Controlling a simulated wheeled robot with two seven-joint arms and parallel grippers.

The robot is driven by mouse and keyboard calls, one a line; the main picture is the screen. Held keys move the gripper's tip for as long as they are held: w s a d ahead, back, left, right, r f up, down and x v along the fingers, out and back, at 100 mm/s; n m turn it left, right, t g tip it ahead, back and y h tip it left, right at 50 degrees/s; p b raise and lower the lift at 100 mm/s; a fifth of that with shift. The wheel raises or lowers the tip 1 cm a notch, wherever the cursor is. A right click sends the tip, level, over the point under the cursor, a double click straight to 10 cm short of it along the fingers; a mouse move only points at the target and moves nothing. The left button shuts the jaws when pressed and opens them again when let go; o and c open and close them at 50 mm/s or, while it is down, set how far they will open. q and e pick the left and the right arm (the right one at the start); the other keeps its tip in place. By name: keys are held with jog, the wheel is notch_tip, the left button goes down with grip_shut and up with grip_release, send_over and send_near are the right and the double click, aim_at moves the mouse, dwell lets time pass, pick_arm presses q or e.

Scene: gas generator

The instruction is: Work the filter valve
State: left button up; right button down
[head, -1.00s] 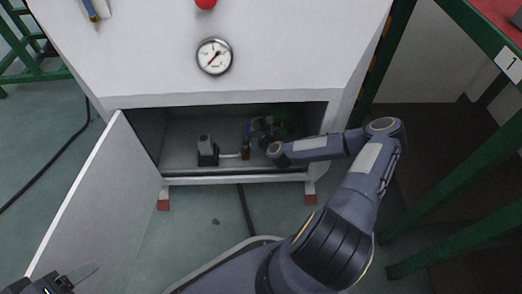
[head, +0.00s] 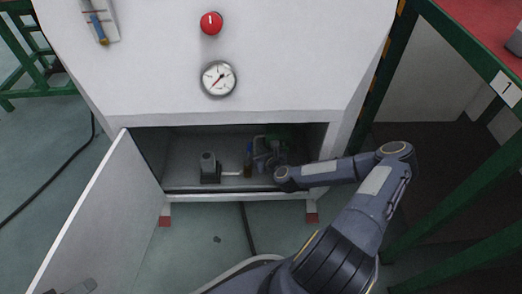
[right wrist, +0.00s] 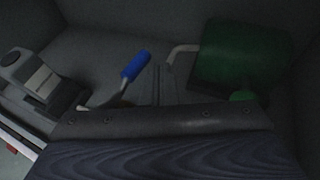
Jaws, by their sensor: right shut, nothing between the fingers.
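The valve's blue handle (right wrist: 135,65) stands up on a thin metal lever in the right wrist view. In the head view the handle (head: 249,149) is small, inside the open lower compartment. My right gripper (head: 266,156) reaches into the compartment just right of the handle. Its fingers (right wrist: 158,85) are dim in the right wrist view, shut and empty, with the handle to their left. I cannot tell whether they touch the lever. Only a tip of my left gripper (head: 80,288) shows at the bottom left edge.
A grey device (head: 209,166) with a pipe sits left of the handle; a green tank (right wrist: 235,58) is to the right. The cabinet door (head: 95,215) hangs open at left. A gauge (head: 218,78) and red button (head: 211,23) are above. A green-framed table stands at right.

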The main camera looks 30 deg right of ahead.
jog(key=s+n+t+y, duration=0.3)
jog(key=s+n, duration=0.6)
jog(key=n, duration=1.3)
jog(key=w+f+p, duration=0.1)
jog(key=w, duration=0.9)
jog(key=shift+a+p, duration=0.25)
jog(key=shift+p, duration=0.15)
jog(key=shift+a, duration=0.1)
